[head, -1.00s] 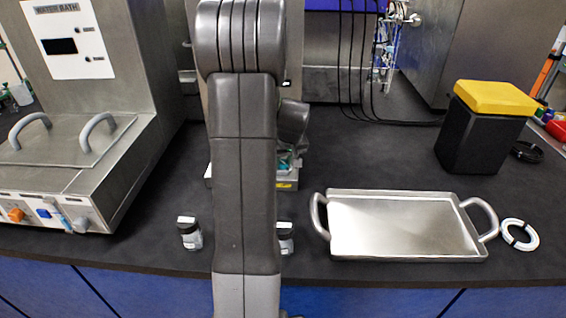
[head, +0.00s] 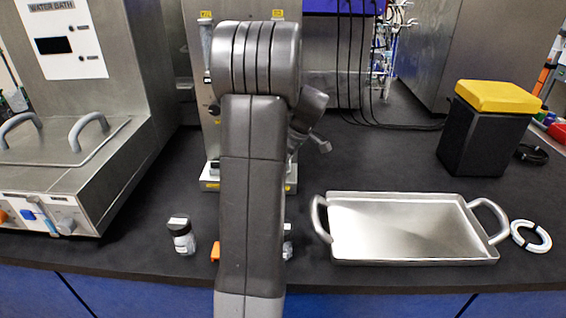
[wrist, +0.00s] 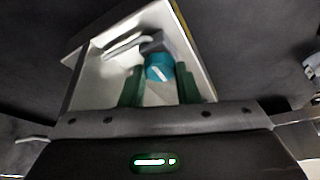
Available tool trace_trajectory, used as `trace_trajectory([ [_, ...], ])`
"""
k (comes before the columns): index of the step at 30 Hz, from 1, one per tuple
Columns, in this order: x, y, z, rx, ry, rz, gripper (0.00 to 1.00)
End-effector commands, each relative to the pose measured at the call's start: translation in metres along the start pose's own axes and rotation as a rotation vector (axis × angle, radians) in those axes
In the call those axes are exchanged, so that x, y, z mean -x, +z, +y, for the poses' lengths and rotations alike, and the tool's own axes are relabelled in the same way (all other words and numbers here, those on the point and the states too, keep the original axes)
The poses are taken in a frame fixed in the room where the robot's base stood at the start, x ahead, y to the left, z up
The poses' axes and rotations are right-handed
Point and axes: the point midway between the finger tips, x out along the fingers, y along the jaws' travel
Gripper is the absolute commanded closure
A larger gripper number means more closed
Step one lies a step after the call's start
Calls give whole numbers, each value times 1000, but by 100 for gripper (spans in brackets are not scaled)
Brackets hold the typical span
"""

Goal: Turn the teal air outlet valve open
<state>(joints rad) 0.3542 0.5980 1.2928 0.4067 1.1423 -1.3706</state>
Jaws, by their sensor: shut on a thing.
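The teal air outlet valve (wrist: 160,68) is a round knob with a short white mark that slants down to the right. It shows in the wrist view, over a pale base (wrist: 92,86) with a grey tube beside it. My gripper (wrist: 159,88) has its two green fingers on either side of the knob and is shut on it. The wrist view is somewhat blurred, so the exact finger contact is unclear. In the head view my arm hides the valve and the fingertips.
A metal tray (head: 415,259) lies right of my arm, with a white ring (head: 531,236) beside it. A small bottle (head: 181,236) stands to the left. The water bath (head: 62,190) is far left. A black box with a yellow lid (head: 483,140) stands at the back right.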

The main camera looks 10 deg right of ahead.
Motion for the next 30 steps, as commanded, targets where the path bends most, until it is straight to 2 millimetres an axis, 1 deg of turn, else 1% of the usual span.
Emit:
trace_trajectory([
  [6, 0, 0, 1, 38, -15, -1, 94],
  [19, 0, 0, 1, 46, -18, -1, 94],
  [20, 0, 0, 1, 46, -18, -1, 66],
  [22, 0, 0, 1, 45, -18, -1, 52],
  [23, 0, 0, 1, 45, -18, -1, 50],
  [30, 0, 0, 0, 44, -18, -1, 50],
])
